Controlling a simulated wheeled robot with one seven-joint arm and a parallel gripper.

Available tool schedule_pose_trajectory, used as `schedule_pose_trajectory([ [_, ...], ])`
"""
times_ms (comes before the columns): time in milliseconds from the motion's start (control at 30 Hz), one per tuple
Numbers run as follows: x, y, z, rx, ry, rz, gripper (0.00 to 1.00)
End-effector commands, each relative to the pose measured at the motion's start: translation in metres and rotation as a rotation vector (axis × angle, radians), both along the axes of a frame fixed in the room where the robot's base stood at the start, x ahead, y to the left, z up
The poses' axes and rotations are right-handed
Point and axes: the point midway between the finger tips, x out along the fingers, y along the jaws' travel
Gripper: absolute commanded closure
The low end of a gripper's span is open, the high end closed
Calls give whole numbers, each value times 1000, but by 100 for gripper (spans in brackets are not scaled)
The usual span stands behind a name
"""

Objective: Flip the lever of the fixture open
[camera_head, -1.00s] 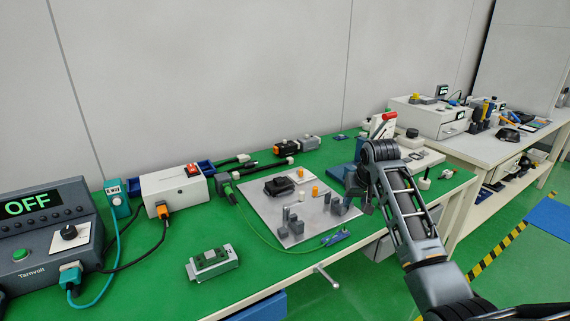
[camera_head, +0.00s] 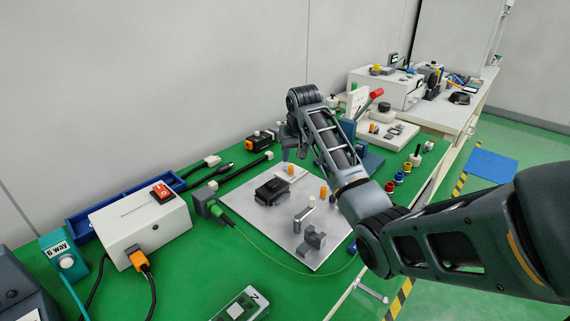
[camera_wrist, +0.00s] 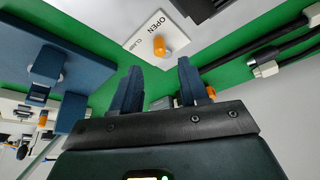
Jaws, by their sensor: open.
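A white label reading OPEN and CLAMP (camera_wrist: 142,33) lies on the grey plate, with an orange-tipped knob (camera_wrist: 162,45) over it, which may be the lever's end. In the head view an orange knob (camera_head: 291,169) stands near the plate's back edge, by the black block (camera_head: 271,191). My gripper (camera_wrist: 158,72) is open and empty, its two blue fingers spread below the orange knob in the wrist picture. The knob lies ahead, roughly between the finger lines, apart from both. In the head view my wrist hangs behind the plate; its fingers are hard to make out.
A blue fixture with a red handle (camera_head: 376,94) stands right of my wrist. A second orange knob (camera_head: 323,191) and grey blocks (camera_head: 311,241) are on the plate. A white switch box (camera_head: 141,226) stands left.

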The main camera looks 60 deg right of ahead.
Motion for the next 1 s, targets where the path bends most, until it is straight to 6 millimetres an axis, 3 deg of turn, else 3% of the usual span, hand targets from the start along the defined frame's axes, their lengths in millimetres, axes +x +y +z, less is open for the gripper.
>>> schedule_pose_trajectory([
  [400,15,-16,-54,0,1,1,56],
  [767,17,-18,-60,-1,-1,0,56],
  [1000,17,-18,-60,0,0,0,76],
])
